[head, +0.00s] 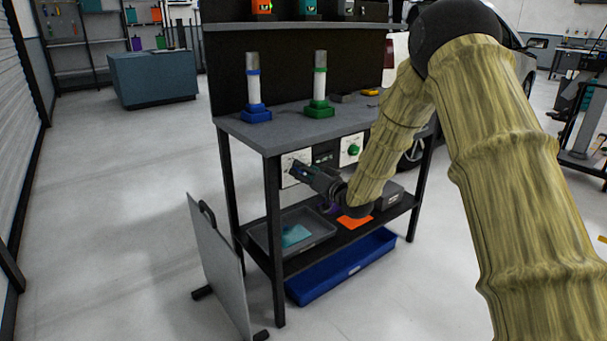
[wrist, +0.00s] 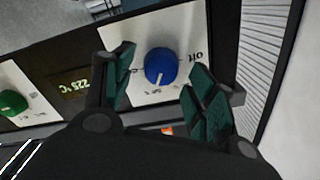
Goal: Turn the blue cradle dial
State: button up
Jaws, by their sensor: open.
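The blue dial (wrist: 161,66) is a round knob with a pale pointer line, on a white plate with dark markings, one reading "off". In the wrist view it lies beyond and between the fingertips of my gripper (wrist: 158,85), which is open with teal pads on either side. I cannot tell whether the pads touch it. In the head view my gripper (head: 303,170) is at the left white plate (head: 288,177) under the bench top, and hides the blue dial. A blue-based cradle (head: 256,114) stands on the bench above, holding an upright white cylinder.
A green dial (head: 353,150) is on the right plate; it also shows in the wrist view (wrist: 13,103), near a display reading about 225 °C. A green-based cradle (head: 318,108) stands on the bench (head: 285,128). A grey panel (head: 218,265) stands front left. Open floor lies left.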

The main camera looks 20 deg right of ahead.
jog(key=shift+w+a, duration=0.1)
jog(key=shift+w, duration=0.2)
jog(key=c, duration=1)
jog(key=shift+c, duration=0.2)
